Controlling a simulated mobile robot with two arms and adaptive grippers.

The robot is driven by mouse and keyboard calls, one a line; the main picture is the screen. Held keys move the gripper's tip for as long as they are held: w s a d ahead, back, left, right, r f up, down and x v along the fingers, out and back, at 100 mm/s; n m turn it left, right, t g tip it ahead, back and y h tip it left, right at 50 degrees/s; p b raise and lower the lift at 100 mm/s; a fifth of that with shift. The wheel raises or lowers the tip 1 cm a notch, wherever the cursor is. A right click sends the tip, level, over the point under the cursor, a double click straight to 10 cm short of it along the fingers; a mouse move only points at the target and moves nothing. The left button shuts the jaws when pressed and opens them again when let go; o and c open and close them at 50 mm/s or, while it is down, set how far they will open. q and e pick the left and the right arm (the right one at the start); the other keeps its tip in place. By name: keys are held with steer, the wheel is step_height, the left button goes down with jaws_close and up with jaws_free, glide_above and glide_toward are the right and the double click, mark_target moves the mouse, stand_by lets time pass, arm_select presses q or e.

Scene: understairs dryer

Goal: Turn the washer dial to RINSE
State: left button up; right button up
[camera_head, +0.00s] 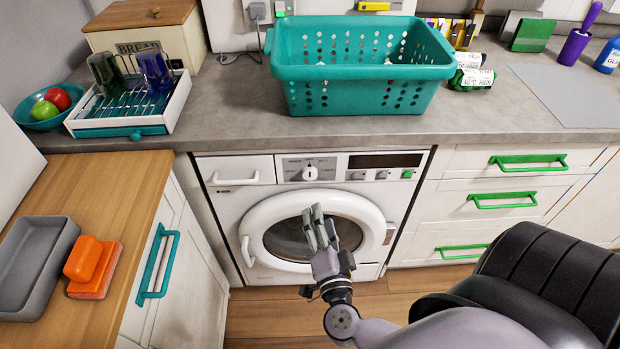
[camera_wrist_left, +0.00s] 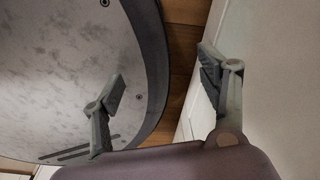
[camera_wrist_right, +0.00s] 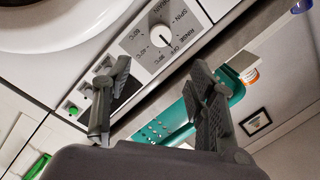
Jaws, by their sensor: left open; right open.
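The white washer (camera_head: 232,203) stands under the counter with its round door shut. Its white dial (camera_head: 310,173) is on the top panel. In the right wrist view the dial (camera_wrist_right: 161,36) is ringed by labels including SPIN, RINSE and OFF, and its dark mark points roughly toward OFF. My right gripper (camera_head: 318,222) appears in front of the washer door, below the dial in the head view. In its wrist view the open right gripper (camera_wrist_right: 160,78) is empty and apart from the dial. My left gripper (camera_wrist_left: 162,82) is open and empty, seen only in its wrist view.
A teal basket (camera_head: 365,75) stands on the counter (camera_head: 230,115) above the washer. Drawers with green handles (camera_head: 503,199) are to the right.

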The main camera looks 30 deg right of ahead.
mark_target(311, 176)
steer(key=x, duration=1.2)
steer(key=shift+w+d+f, duration=0.1)
steer(key=shift+w+d, duration=0.05)
steer(key=shift+w, duration=0.2)
arm_select(q)
steer(key=shift+w+r, duration=0.15)
steer(key=shift+w, duration=0.4)
arm_select(e)
steer(key=shift+c, duration=0.4)
